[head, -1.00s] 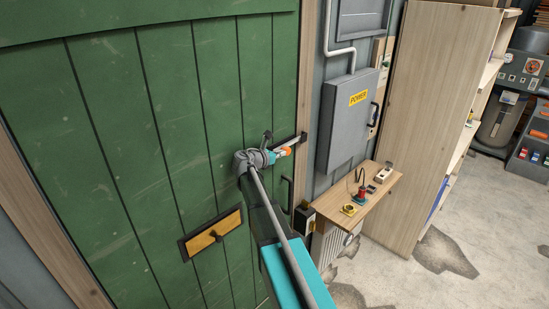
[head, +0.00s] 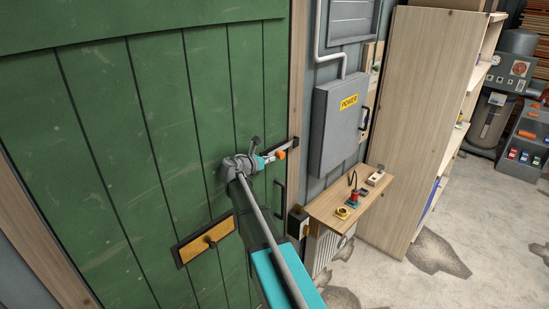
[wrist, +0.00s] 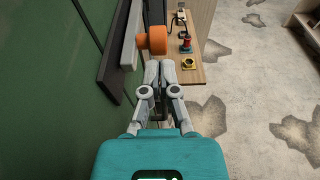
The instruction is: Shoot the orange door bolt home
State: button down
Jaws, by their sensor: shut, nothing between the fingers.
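The door bolt's orange knob (head: 281,155) sits near the right edge of the green door; it also shows in the wrist view (wrist: 152,40). Beside it in the wrist view are the bolt's light grey bar (wrist: 132,36) and a dark plate (wrist: 116,62) on the door. My gripper (head: 268,160) is to the left of the knob in the head view. In the wrist view its fingertips (wrist: 160,68) are together and empty, just below the knob. I cannot tell if they touch it. My gripper hides part of the bolt in the head view.
The door's wooden frame (head: 299,90) stands close right of the bolt. A grey power box (head: 338,125) hangs beyond it. A small wooden shelf (head: 330,207) below holds several small items.

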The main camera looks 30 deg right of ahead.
jog(key=p+v, duration=0.2)
jog(key=v, duration=0.9)
jog(key=shift+f, duration=0.15)
jog(key=s+a+f+m+g+y+b, duration=0.2)
jog(key=s+a+f+m+y+b, duration=0.4)
jog(key=s+f+m, duration=0.5)
jog(key=s+a+f+m+g+y+b, duration=0.3)
jog(key=s+a+f+m+y+b, duration=0.2)
jog(key=s+a+f+m+y, duration=0.3)
jog(key=s+f+m, duration=0.3)
jog(key=s+f, duration=0.1)
jog(key=f, duration=0.3)
jog(key=shift+s+a+b, duration=0.25)
jog(key=shift+a+b, duration=0.15)
jog(key=shift+s+f, duration=0.15)
jog(key=shift+f, duration=0.05)
